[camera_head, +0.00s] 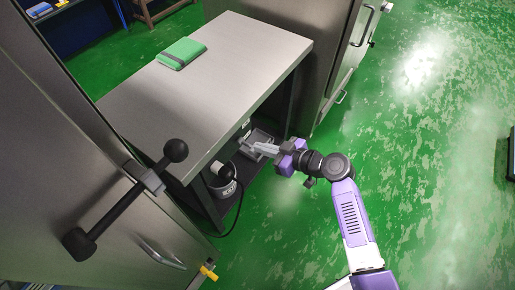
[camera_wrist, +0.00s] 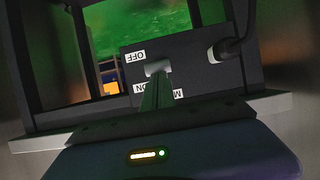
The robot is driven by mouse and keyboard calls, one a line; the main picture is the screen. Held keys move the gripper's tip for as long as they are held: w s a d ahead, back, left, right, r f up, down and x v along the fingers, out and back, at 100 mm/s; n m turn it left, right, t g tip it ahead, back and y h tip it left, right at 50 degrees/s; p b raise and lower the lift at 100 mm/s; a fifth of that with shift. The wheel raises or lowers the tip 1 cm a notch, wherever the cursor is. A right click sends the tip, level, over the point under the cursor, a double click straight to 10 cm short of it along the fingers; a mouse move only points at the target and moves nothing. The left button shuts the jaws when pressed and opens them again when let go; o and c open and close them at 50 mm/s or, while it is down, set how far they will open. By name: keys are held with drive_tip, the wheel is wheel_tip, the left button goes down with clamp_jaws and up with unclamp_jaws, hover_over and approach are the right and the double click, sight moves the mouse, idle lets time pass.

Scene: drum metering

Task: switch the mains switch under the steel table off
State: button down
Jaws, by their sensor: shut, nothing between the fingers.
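The mains switch (camera_wrist: 190,62) is a dark box under the steel table (camera_head: 225,70). In the wrist view it appears upside down, with an OFF label (camera_wrist: 135,56) above and an ON label (camera_wrist: 146,88) below. Its light grey handle (camera_wrist: 158,66) lies between the labels, nearer OFF in the picture. My gripper (camera_wrist: 158,82) is shut and empty, its fingertips right at the handle's lower side; I cannot tell whether they touch. In the head view my gripper (camera_head: 248,147) reaches under the table's right long edge, and the switch is mostly hidden.
A black cable and plug (camera_wrist: 228,46) enter the switch box beside the handle. A green book-like item (camera_head: 181,53) lies on top. Steel cabinets (camera_head: 75,170) stand at left and behind.

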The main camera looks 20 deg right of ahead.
drive_tip(key=f+t+b, duration=0.1)
drive_tip(key=b, duration=0.5)
drive_tip(key=f+t+y+b, duration=0.1)
drive_tip(key=f+b, duration=0.1)
drive_tip(key=b, duration=0.5)
drive_tip(key=f+t+y+b, duration=0.1)
drive_tip(key=f+b, duration=0.1)
drive_tip(key=b, duration=0.5)
drive_tip(key=shift+s+d+f+t, duration=0.15)
drive_tip(key=shift+s+t, duration=0.1)
drive_tip(key=shift+t, duration=0.15)
drive_tip(key=shift+r, duration=0.2)
